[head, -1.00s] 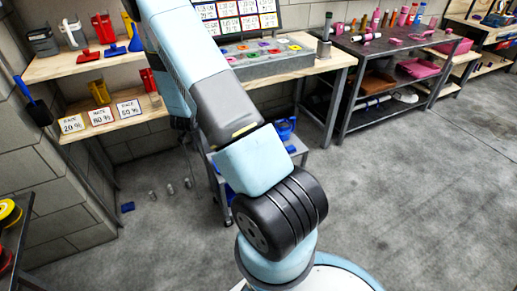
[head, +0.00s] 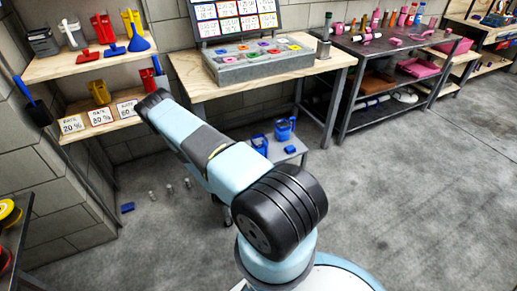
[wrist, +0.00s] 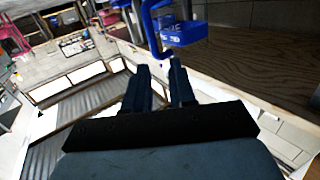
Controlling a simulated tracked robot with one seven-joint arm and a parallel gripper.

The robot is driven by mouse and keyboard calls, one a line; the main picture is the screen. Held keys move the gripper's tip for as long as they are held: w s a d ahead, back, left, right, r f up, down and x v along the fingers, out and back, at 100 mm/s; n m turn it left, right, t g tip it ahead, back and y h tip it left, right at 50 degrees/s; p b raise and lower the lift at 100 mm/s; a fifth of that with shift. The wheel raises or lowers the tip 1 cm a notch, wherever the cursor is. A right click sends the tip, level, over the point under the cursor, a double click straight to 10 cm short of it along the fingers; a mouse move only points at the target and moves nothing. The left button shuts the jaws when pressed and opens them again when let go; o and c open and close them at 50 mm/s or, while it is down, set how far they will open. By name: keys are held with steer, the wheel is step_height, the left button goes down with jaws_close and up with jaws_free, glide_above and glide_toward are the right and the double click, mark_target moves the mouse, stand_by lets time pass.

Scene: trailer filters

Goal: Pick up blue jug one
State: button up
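Two blue jugs stand on a small grey cart (head: 296,147) in the head view: one at the back (head: 285,128) and one (head: 260,143) left of it. I cannot read which is jug one. In the wrist view my gripper (wrist: 160,68) has its two dark fingers apart, with nothing seen between them. A blue object with a tall handle and white lettering (wrist: 182,34) is just beyond the fingertips; its lettering is too blurred to read. I cannot tell whether the fingers touch it. My gripper does not show in the head view.
A small blue block (head: 290,150) lies on the cart. The workbench (head: 190,85) stands behind it, with a grey box on top. Wall shelves (head: 70,66) with red, yellow and blue items are at left. Grey floor (head: 400,200) is clear at right.

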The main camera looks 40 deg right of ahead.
mark_target(266, 151)
steer(key=shift+h, duration=0.3)
steer(key=shift+s+f+x, duration=0.2)
steer(key=shift+x, duration=2.1)
steer(key=shift+s+f+x, duration=0.15)
steer(key=shift+f+x, duration=0.05)
steer(key=shift+x, duration=2.05)
steer(key=shift+s+f+x, duration=0.2)
steer(key=shift+x, duration=2.1)
steer(key=shift+d, duration=0.15)
steer(key=shift+c, duration=0.3)
jaws_close()
